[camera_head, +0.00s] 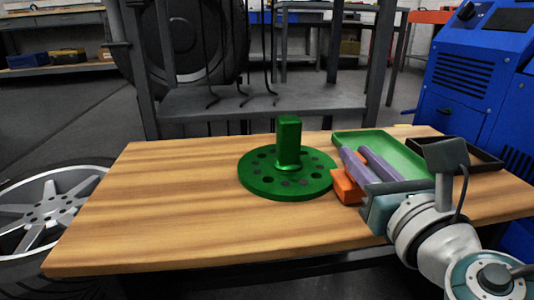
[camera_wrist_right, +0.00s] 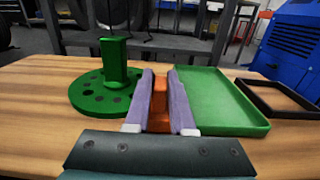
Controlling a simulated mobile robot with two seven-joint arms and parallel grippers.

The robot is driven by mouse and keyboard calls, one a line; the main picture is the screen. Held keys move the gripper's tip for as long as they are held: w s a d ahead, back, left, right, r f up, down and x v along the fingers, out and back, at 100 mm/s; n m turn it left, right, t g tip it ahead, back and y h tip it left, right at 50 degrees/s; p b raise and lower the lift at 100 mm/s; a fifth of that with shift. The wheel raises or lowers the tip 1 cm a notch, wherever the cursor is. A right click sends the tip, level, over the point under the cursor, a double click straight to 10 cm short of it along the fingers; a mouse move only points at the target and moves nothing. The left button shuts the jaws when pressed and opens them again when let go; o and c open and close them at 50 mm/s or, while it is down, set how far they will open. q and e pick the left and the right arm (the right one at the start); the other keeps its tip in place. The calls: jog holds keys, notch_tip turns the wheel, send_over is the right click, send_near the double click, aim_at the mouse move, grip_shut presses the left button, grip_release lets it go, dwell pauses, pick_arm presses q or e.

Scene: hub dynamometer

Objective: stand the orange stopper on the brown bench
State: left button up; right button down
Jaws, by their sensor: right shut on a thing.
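The orange stopper (camera_head: 347,189) is between the purple fingers of my right gripper (camera_head: 368,163), which is shut on it. In the right wrist view the stopper (camera_wrist_right: 159,105) shows between the two fingers (camera_wrist_right: 160,90). The stopper is low over the brown bench (camera_head: 150,200), just right of the green disc; I cannot tell if it touches the bench top. Part of the stopper is hidden by the fingers. My left gripper is not in view.
A green round disc with an upright post (camera_head: 288,145) stands mid-bench. A green tray (camera_head: 400,155) and a dark open tray (camera_head: 485,163) lie to the right. The left half of the bench is clear. A blue machine (camera_head: 475,75) stands behind at right.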

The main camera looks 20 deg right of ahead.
jog(key=c, duration=0.8)
grip_release()
jog(key=shift+o, duration=0.2)
jog(key=shift+s+a, duration=0.1)
jog(key=shift+s, duration=0.1)
jog(key=s+a+f+m+g+h+p, duration=0.1)
jog(key=s+f+m+g+p, duration=0.15)
jog(key=s+m+g, duration=0.45)
jog(key=s+a+f+m+g+h+p, duration=0.1)
jog(key=s+f+m+g+p, duration=0.15)
jog(key=s+m, duration=0.8)
jog(key=s+a+m+g+y, duration=0.3)
jog(key=a+m+y, duration=0.4)
jog(key=m, duration=0.6)
jog(key=shift+s+a+r+g, duration=0.2)
jog(key=shift+r+g, duration=0.1)
jog(key=shift+g, duration=0.35)
